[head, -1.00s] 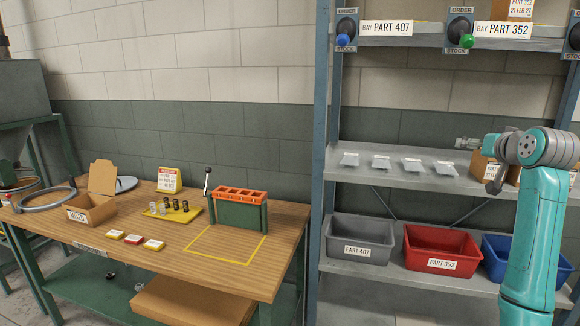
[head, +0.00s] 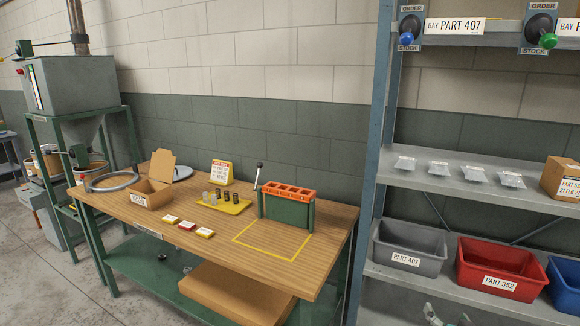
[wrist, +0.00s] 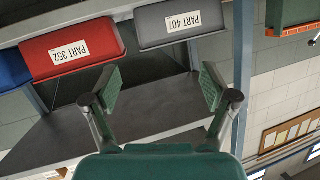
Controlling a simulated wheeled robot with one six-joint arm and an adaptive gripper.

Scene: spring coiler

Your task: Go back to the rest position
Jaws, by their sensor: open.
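My gripper (wrist: 160,88) is open and empty in the wrist view, its two fingers spread apart with nothing between them. Behind them, upside down, are the grey PART 407 bin (wrist: 183,22) and the red PART 352 bin (wrist: 72,50). In the head view, a small grey-green piece at the bottom edge (head: 440,317), below the bins, appears to be part of my arm or gripper. The rest of my arm is out of that view.
A shelf rack (head: 378,170) stands at the right with bins and a cardboard box (head: 562,179). A wooden workbench (head: 210,250) carries a green-orange fixture (head: 287,205), a yellow tray (head: 222,205) and an open carton (head: 153,190). Grey floor (head: 50,285) is clear at front left.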

